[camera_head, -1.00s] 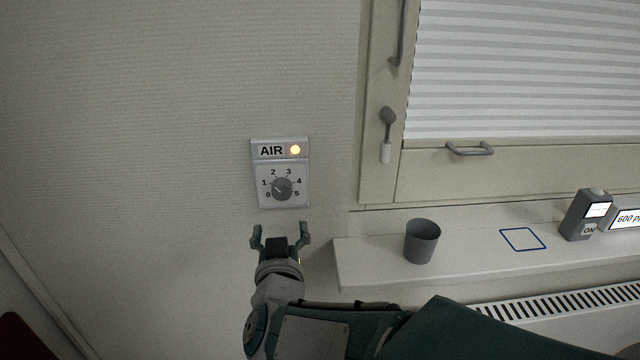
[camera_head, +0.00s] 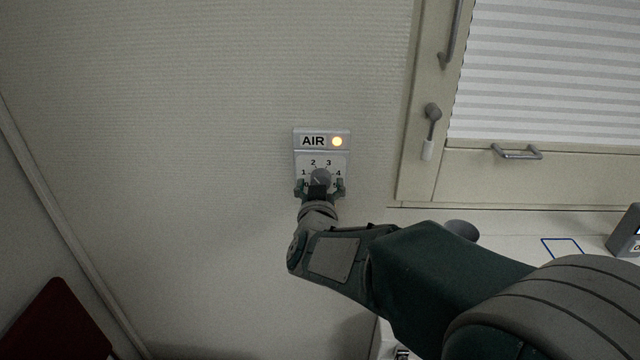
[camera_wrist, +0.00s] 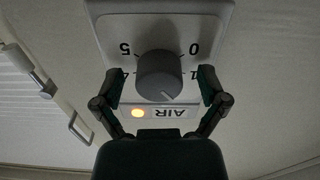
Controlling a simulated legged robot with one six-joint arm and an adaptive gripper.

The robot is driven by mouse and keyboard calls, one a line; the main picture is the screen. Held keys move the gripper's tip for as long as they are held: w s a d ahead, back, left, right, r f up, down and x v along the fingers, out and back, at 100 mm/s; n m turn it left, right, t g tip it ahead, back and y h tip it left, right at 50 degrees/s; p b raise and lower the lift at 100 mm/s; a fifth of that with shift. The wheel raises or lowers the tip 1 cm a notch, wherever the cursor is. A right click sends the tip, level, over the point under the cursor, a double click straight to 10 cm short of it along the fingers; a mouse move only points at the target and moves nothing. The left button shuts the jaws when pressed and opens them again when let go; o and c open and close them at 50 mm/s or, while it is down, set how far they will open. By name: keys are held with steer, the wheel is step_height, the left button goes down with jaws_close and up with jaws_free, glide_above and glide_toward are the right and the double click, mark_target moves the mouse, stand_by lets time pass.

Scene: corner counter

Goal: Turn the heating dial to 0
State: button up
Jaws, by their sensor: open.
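The only dial in view is a round grey dial (camera_head: 320,176) on a white wall panel (camera_head: 322,131) labelled AIR, with an amber light lit. No heating label shows. The dial also shows in the wrist view (camera_wrist: 158,70), where the panel (camera_wrist: 110,25) appears upside down with 0 at upper right and 5 at upper left. My gripper (camera_head: 320,188) is open in front of the panel. In the wrist view its fingers (camera_wrist: 160,82) are on either side of the dial, with a gap on each side. In the head view it hides the panel's lower part.
A window frame (camera_head: 423,185) with handles is right of the panel. A white sill (camera_head: 520,228) below it holds a grey cup (camera_head: 462,230), partly hidden by my arm, and a grey device (camera_head: 626,232) at the right edge. The wall left of the panel is bare.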

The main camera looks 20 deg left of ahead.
steer(key=c, duration=1.1)
steer(key=shift+c, duration=0.2)
steer(key=shift+n, duration=0.4)
steer(key=n, duration=0.8)
steer(key=shift+d+r, duration=0.1)
steer(key=n, duration=0.5)
steer(key=shift+n, duration=1.7)
